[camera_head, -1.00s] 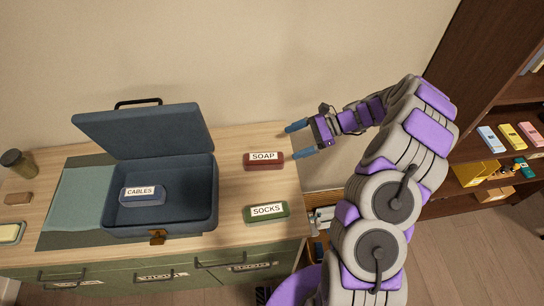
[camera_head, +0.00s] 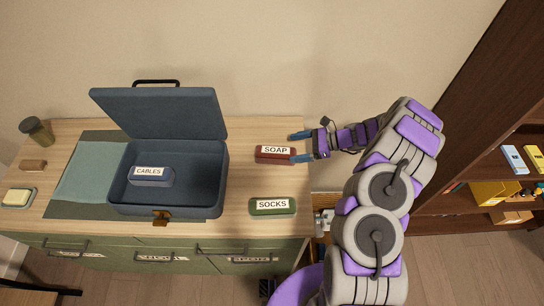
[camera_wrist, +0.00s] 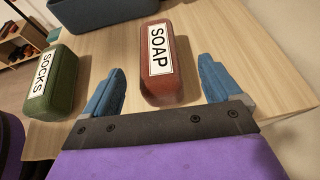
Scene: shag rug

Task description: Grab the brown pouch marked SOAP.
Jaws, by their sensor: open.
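The reddish-brown pouch labelled SOAP (camera_head: 275,159) lies on the wooden counter, right of the open case. It also shows in the wrist view (camera_wrist: 161,88), ahead of my jaws and lined up between them. My gripper (camera_head: 298,148) is at the right end of the pouch, low over the counter's right edge. In the wrist view my gripper (camera_wrist: 160,88) has its two blue fingers spread wide, one on each side of the pouch's near end, with gaps on both sides. Nothing is held.
The green SOCKS pouch (camera_head: 272,210) lies in front of SOAP. The open blue case (camera_head: 190,205) holds the CABLES pouch (camera_head: 152,181). A jar (camera_head: 37,131), a brown block (camera_head: 33,166) and a soap dish (camera_head: 18,204) stand at the left. A dark shelf (camera_head: 450,140) is at the right.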

